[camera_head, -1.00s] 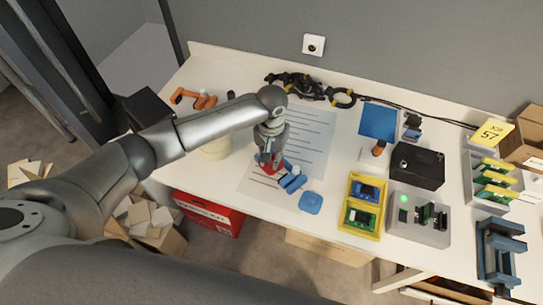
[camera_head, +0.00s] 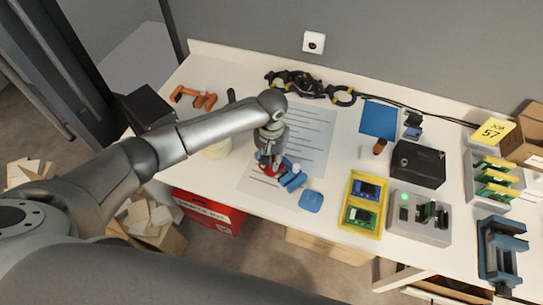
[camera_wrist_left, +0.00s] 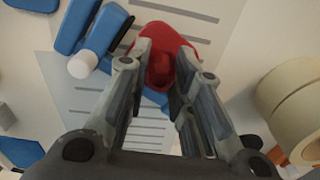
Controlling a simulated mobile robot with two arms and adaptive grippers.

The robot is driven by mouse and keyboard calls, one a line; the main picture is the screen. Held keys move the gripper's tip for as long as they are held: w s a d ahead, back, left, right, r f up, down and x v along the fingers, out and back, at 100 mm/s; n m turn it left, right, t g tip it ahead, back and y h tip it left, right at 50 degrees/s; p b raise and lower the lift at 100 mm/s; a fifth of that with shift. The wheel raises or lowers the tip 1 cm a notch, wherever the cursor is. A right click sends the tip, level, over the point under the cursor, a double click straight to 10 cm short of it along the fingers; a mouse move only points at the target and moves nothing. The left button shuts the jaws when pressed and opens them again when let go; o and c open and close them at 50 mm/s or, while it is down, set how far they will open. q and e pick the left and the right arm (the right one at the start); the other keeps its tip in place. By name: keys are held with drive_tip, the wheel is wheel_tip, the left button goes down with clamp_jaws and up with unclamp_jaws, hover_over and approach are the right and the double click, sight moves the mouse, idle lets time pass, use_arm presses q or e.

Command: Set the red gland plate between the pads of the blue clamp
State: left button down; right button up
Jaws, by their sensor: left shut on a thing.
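The red gland plate (camera_wrist_left: 165,50) is between the fingers of my left gripper (camera_wrist_left: 160,75) in the left wrist view. The gripper is shut on it. In the head view, the left gripper (camera_head: 269,166) points down over the front of the paper sheet, with the red plate mostly hidden under it. The blue clamp (camera_head: 291,181), with a white knob, lies just right of the gripper. It also shows at the upper left of the left wrist view (camera_wrist_left: 104,30). Some blue shows behind the fingers. I cannot tell whether plate and clamp touch. My right gripper is out of view.
A printed sheet (camera_head: 312,125) lies under the work area. A blue square piece (camera_head: 311,201) lies right of the clamp. A yellow tray (camera_head: 352,230), a grey box (camera_head: 420,232) and a blue vise (camera_head: 503,268) stand farther right. A cream roll (camera_wrist_left: 295,100) stands beside the gripper.

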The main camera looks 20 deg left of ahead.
use_arm(q)
drive_tip(key=shift+f+b, duration=0.45)
drive_tip(key=shift+f, duration=0.8)
drive_tip(key=c, duration=1.3)
unclamp_jaws()
drive_tip(key=shift+o, duration=0.5)
drive_tip(key=shift+r, duration=0.1)
drive_tip(key=shift+r+p, duration=4.45)
drive_tip(key=shift+p, duration=0.65)
